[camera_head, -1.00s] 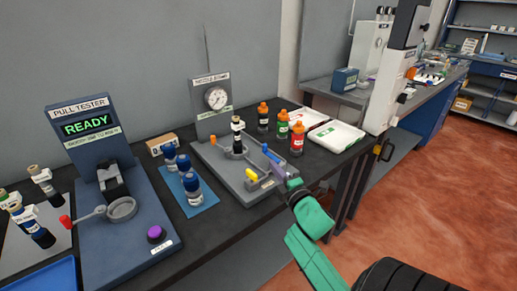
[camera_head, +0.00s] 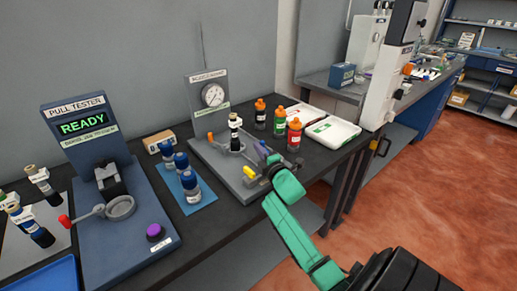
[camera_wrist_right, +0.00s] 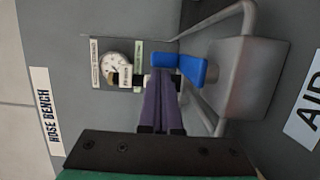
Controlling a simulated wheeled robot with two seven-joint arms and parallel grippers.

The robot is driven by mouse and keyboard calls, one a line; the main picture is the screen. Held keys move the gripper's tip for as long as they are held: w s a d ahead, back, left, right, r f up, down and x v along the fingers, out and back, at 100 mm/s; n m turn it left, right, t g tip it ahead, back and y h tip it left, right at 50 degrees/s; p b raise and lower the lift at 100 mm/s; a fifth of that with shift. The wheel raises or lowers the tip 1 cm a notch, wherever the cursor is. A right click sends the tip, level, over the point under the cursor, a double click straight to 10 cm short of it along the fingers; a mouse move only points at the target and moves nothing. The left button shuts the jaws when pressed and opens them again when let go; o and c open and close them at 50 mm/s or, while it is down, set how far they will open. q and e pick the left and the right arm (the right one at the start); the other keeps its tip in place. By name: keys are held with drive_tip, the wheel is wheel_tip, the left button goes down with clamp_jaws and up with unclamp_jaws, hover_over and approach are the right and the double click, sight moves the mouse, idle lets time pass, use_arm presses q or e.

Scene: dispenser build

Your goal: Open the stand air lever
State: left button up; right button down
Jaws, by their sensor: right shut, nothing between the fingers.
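The stand (camera_head: 213,152) is a grey base on the bench with an upright panel and a round gauge (camera_head: 213,95). In the right wrist view a blue lever (camera_wrist_right: 190,70) sits beside a grey block (camera_wrist_right: 240,78) near a label reading AIR (camera_wrist_right: 308,115). My right gripper (camera_head: 263,149) is over the stand's right side. Its purple fingers are shut and empty, and their tips (camera_wrist_right: 161,75) show right at the blue lever; I cannot tell whether they touch it. In the head view the hand largely hides the lever. My left gripper is not in view.
Blue-capped jars (camera_head: 190,185) and the pull tester (camera_head: 122,225) are left.

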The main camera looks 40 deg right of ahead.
drive_tip(key=shift+f+b, duration=0.15)
drive_tip(key=shift+b, duration=0.2)
drive_tip(key=m+h+b, duration=0.1)
drive_tip(key=g+h+b, duration=0.1)
drive_tip(key=b, duration=0.1)
drive_tip(key=d+m+h+b, duration=0.1)
drive_tip(key=shift+w+d+f+m+g+b, duration=0.1)
drive_tip(key=shift+w+f+m+g+b, duration=0.2)
drive_tip(key=shift+f+b, duration=0.1)
drive_tip(key=shift+d+r+h+b, duration=0.25)
drive_tip(key=shift+d+h+b, duration=0.1)
drive_tip(key=shift+h, duration=0.25)
drive_tip(key=shift+d+r+p, duration=0.15)
drive_tip(key=shift+r+p, duration=0.15)
drive_tip(key=shift+p, duration=0.15)
drive_tip(key=shift+d, duration=0.2)
drive_tip(key=shift+a, duration=0.1)
